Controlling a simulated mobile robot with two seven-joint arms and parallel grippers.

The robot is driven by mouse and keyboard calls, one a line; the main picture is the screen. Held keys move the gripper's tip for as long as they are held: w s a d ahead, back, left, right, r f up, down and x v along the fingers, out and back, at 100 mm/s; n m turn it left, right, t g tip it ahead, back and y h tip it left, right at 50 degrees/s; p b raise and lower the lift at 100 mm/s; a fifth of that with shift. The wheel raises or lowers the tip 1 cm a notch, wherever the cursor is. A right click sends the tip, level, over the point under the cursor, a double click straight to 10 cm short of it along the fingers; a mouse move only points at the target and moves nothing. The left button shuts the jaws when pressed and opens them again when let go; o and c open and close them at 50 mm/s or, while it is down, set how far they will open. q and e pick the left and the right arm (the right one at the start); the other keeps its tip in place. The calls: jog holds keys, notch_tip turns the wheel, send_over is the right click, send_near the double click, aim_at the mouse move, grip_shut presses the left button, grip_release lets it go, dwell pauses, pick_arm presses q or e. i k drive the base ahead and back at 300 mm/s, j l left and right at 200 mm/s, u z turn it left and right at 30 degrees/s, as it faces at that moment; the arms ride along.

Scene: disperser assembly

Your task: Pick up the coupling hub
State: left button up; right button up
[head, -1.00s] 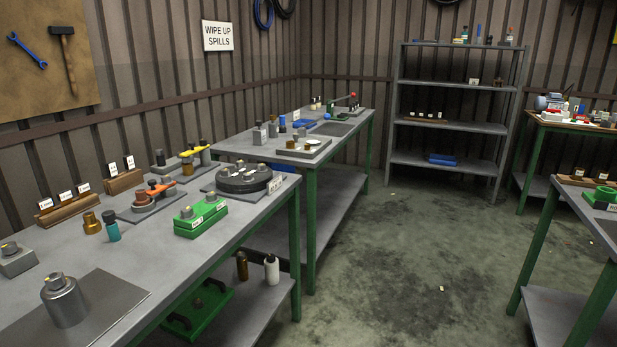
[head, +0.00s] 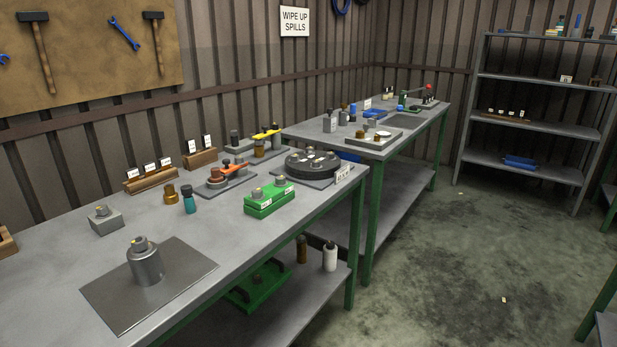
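No label I can read names the coupling hub, so I cannot tell for sure which part it is. A grey metal cylinder with a narrower top (head: 146,263) stands upright on a dark flat mat (head: 110,306) at the near end of the left bench. A grey block with a small brass-coloured piece on top (head: 106,220) sits behind it. A brass-coloured stepped part (head: 171,194) stands beside a teal bottle (head: 189,201). A round dark fixture (head: 312,164) holds several small parts. Neither of my grippers is in view.
A second bench (head: 352,146) and a shelf unit (head: 530,131) stand farther off.

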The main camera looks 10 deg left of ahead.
aim_at(147, 267)
jog(key=u, duration=1.35)
